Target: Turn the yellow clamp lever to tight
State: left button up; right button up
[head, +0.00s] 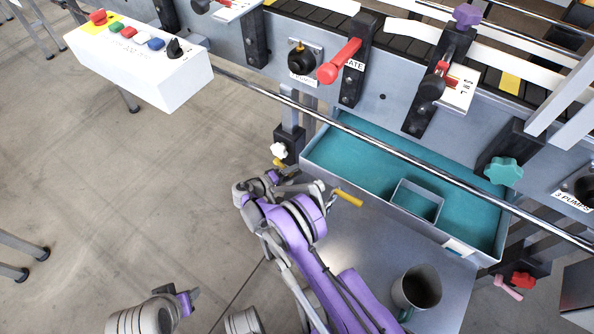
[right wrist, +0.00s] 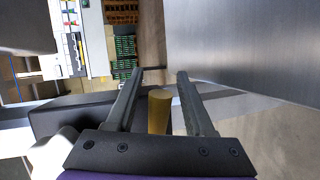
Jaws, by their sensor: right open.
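The yellow clamp lever (head: 278,162) shows as a small yellow end below a dark block with a white knob, just beyond my right gripper (head: 284,178) in the head view. In the right wrist view, the yellow lever (right wrist: 158,112) stands between the two parted fingers of my right gripper (right wrist: 157,88). A gap shows on each side of it, and its lower end is hidden by the gripper body. My left gripper (head: 180,294) is low at the bottom left in the head view, away from the machine; its jaw opening is unclear.
A dark block (right wrist: 75,115) is close left of my right fingers. A teal-lined tray (head: 350,150) sits under a long metal rail (head: 365,147). Another yellow handle (head: 348,197) and a grey mug (head: 417,288) are by the metal shelf. Open floor lies left.

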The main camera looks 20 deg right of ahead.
grip_shut()
dwell(1.4)
